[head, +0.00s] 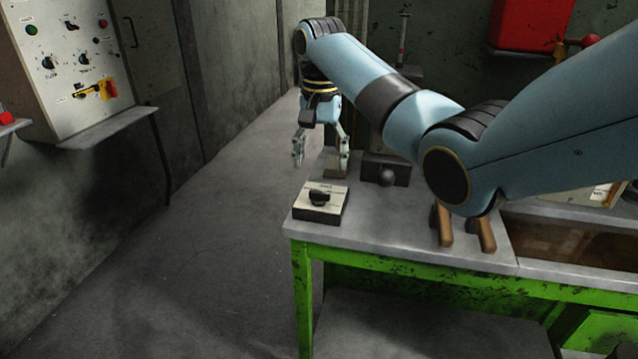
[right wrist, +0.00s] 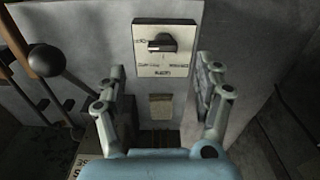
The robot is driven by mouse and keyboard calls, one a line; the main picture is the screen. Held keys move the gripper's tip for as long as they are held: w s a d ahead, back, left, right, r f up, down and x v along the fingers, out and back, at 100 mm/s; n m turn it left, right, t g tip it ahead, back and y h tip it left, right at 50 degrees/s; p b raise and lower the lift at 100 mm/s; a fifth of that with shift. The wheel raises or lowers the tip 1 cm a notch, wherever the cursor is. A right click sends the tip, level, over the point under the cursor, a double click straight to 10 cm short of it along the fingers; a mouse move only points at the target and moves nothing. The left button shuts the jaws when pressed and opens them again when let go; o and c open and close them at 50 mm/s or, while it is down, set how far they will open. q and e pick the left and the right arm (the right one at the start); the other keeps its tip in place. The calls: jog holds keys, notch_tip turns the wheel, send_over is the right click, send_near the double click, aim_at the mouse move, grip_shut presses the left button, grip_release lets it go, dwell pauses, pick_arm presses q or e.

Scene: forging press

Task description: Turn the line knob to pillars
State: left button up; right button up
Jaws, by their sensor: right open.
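The line knob (head: 320,197) is a black knob on a pale-faced box (head: 332,208) at the near left corner of the grey bench top. In the right wrist view the black knob (right wrist: 160,44) sits on its cream plate (right wrist: 165,68), beyond the fingers; the labels are too small to read. My right gripper (head: 322,160) hangs fingers down above the bench, behind the knob box and apart from it. Its two fingers (right wrist: 165,100) are spread with nothing between them. My left gripper is in neither view.
A ball-topped lever (head: 387,177) stands right of the gripper, and wooden handles (head: 462,228) lie at the bench's front. The bench top (head: 385,225) is bare right of the knob box. A control panel (head: 72,62) is on the left wall.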

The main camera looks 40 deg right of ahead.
aim_at(320, 192)
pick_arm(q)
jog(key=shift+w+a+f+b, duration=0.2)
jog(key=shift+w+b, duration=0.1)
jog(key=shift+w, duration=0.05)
pick_arm(e)
jog(key=shift+m, duration=0.4)
jog(key=f, duration=0.6)
jog(key=w+f, duration=0.1)
jog(key=f, duration=0.1)
jog(key=shift+d+f, duration=0.25)
jog(key=shift+f, duration=0.15)
jog(key=shift+c, duration=0.4)
jog(key=c, duration=1.1)
